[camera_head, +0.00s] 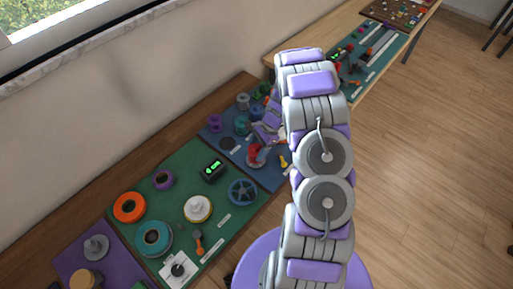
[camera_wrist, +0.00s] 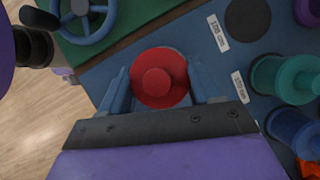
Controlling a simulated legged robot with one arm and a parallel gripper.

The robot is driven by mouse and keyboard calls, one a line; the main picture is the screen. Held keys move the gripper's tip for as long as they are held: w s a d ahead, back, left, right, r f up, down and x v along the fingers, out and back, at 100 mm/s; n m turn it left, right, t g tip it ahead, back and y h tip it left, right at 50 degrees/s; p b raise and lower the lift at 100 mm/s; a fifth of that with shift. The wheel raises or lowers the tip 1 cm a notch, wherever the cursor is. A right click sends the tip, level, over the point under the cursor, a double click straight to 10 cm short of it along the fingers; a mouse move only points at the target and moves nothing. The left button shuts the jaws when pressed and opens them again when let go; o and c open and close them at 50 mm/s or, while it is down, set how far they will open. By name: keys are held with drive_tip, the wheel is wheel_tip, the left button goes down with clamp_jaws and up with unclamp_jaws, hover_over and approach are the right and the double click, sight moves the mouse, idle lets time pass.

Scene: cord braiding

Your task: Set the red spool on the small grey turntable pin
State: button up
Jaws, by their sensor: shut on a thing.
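The red spool (camera_wrist: 158,84) is between the two blue fingers of my gripper (camera_wrist: 158,66) in the wrist view, seen from its top with a raised round hub. In the head view the red spool (camera_head: 254,158) shows under my gripper (camera_head: 258,146), over the blue mat. I cannot tell whether it touches the mat. A grey disc with an upright pin (camera_head: 96,246), which looks like the small grey turntable, stands on the purple mat at lower left in the head view, well away from my gripper. Its pin looks bare.
The green mat (camera_head: 190,170) between blue and purple mats holds an orange ring (camera_head: 129,207), a cream round piece (camera_head: 198,208) and a blue handwheel (camera_head: 242,192).

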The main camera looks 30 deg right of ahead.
drive_tip(key=shift+f, duration=0.5)
drive_tip(key=o, duration=1.6)
drive_tip(key=shift+r, duration=0.1)
drive_tip(key=shift+r+p, duration=1.95)
drive_tip(key=shift+r, duration=1.9)
